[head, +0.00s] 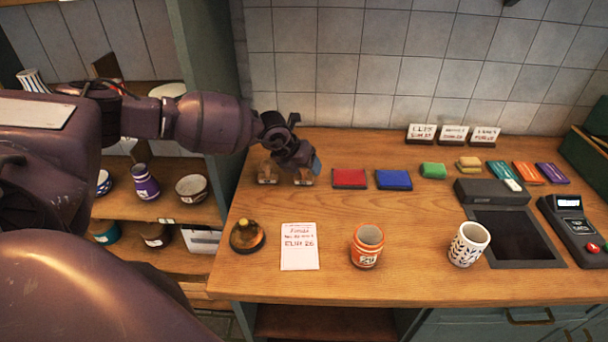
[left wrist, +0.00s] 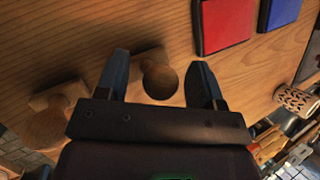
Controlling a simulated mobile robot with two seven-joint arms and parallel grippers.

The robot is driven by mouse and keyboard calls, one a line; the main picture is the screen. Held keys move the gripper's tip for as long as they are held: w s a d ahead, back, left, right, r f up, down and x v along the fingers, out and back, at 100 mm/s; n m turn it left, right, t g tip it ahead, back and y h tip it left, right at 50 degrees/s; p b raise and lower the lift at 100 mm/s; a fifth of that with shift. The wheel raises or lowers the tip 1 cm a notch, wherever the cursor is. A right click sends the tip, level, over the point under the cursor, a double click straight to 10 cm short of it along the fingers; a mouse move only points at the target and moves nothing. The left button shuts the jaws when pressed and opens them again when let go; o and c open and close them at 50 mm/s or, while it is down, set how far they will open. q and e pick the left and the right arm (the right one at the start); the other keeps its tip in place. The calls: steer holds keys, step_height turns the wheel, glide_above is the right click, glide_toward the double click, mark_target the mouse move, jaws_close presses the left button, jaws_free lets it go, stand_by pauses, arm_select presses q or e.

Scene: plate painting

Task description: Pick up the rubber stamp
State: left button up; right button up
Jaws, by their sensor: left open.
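Two wooden rubber stamps with round knobs stand at the back left of the counter, one at the left (head: 267,173) and one to its right (head: 303,179). My left gripper (head: 305,165) is over the right stamp, pointing down. In the left wrist view my left gripper (left wrist: 160,62) is open, with one finger on each side of that stamp's knob (left wrist: 160,82). I cannot tell whether the fingers touch it. The other stamp (left wrist: 45,125) lies outside the fingers at the left. My right gripper is not in view.
A red ink pad (head: 349,179) and a blue ink pad (head: 394,180) lie right of the stamps.

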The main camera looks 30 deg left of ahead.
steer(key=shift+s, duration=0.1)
arm_select(q)
steer(key=c, duration=1)
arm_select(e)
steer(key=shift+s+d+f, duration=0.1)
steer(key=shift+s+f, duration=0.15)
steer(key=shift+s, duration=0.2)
arm_select(q)
steer(key=shift+r, duration=0.55)
step_height(320, 180, up, 19)
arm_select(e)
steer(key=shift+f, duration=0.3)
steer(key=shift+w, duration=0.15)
